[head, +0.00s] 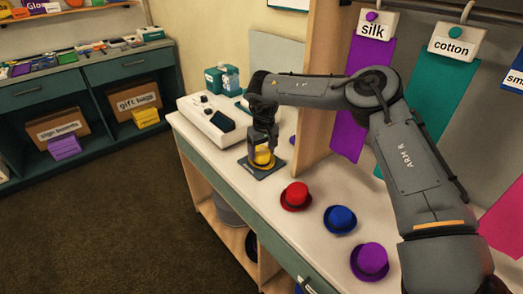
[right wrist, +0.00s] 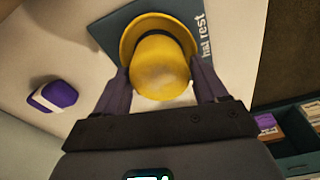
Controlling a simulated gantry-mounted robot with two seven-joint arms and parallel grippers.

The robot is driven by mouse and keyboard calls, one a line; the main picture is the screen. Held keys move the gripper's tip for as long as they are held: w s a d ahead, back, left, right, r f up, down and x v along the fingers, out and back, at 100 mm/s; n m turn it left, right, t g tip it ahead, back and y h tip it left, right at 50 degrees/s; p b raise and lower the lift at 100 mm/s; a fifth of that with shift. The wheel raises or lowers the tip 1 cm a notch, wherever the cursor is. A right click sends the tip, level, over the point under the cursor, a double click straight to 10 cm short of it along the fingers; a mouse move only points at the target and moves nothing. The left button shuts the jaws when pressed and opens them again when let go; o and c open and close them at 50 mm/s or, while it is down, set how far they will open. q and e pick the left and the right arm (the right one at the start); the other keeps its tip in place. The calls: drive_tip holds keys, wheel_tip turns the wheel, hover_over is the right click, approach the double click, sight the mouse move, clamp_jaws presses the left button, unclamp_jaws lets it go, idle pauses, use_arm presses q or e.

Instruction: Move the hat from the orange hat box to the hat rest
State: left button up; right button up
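A yellow hat (head: 263,156) is at the dark hat rest mat (head: 266,173) on the counter; I cannot tell if it lies fully on it. In the right wrist view, the hat (right wrist: 160,68) sits over the mat (right wrist: 107,28) lettered "hat rest". My right gripper (head: 265,146) points down over the hat, with one finger on each side of its crown. The fingers (right wrist: 160,82) look close to the crown, but whether they press on it is unclear. No orange hat box shows. My left gripper is not in view.
Red (head: 296,196), blue (head: 340,219) and purple (head: 370,260) hats stand along the counter. A white device (head: 216,119) stands behind the mat, left of a wooden divider (head: 318,90). A purple and white object (right wrist: 54,96) lies beside the mat. Hanging cloths fill the right side.

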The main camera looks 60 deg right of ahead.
drive_tip(key=o, duration=0.4)
drive_tip(key=r+p, duration=0.1)
drive_tip(key=r, duration=0.2)
drive_tip(key=r+p, duration=0.1)
drive_tip(key=r, duration=0.3)
drive_tip(key=s+r+p, duration=0.1)
drive_tip(key=r, duration=0.2)
drive_tip(key=shift+a+r, duration=0.35)
